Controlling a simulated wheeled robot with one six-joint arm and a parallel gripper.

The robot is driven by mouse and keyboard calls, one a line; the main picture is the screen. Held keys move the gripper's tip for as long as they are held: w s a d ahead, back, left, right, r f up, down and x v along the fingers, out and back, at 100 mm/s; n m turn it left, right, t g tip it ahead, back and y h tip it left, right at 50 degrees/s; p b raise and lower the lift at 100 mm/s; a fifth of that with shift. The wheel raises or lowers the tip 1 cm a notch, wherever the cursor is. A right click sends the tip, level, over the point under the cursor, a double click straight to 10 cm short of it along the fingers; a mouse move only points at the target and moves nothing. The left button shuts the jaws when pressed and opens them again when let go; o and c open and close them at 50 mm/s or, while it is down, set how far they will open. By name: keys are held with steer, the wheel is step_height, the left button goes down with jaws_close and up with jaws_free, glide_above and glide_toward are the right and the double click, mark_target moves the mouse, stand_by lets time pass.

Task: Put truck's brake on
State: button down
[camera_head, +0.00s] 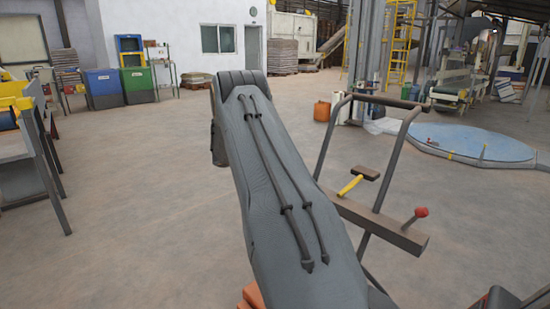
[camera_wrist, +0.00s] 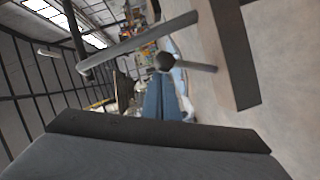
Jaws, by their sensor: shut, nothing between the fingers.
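The truck (camera_head: 400,235) stands right of my arm in the head view. It has a grey tube handle and a brown-grey crossbar (camera_head: 354,212). A yellow lever with a dark pad (camera_head: 352,185) and a short lever with a red knob (camera_head: 420,213) rise from the crossbar. I cannot tell which is the brake. In the wrist view, my gripper (camera_wrist: 162,72) is shut and empty. Just beyond its tips is a dark round knob (camera_wrist: 165,62) on a rod, beside the crossbar (camera_wrist: 232,60); contact is unclear. The head view does not show my gripper.
A low round blue platform (camera_head: 475,142) lies behind the truck at right. An orange canister (camera_head: 322,111) stands on the floor farther back. A table (camera_head: 30,150) is at the left edge, with blue and green bins (camera_head: 104,88) behind. Open floor lies left of my arm.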

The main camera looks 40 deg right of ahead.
stand_by(0.5)
steer(key=v, duration=0.7)
steer(key=shift+a, duration=0.35)
steer(key=shift+w+a+r, duration=0.1)
steer(key=shift+w+r, duration=0.05)
steer(key=s+a+r+n+t+y, duration=0.1)
steer(key=s+a+n+y, duration=0.2)
steer(key=a, duration=0.8)
steer(key=s+a+r+n+t+y, duration=0.2)
steer(key=s+a, duration=0.2)
steer(key=a, duration=0.7)
steer(key=s+a+r+n+t+y, duration=0.1)
steer(key=s+a+n+y, duration=0.2)
steer(key=a, duration=0.8)
steer(key=s+a+n+t+y, duration=0.2)
steer(key=s+a+n+y, duration=0.45)
steer(key=s+a, duration=1.7)
steer(key=d+r+m+p, duration=0.5)
steer(key=d+r+p, duration=0.5)
steer(key=p, duration=1.1)
steer(key=shift+s+r, duration=0.3)
steer(key=shift+r, duration=0.2)
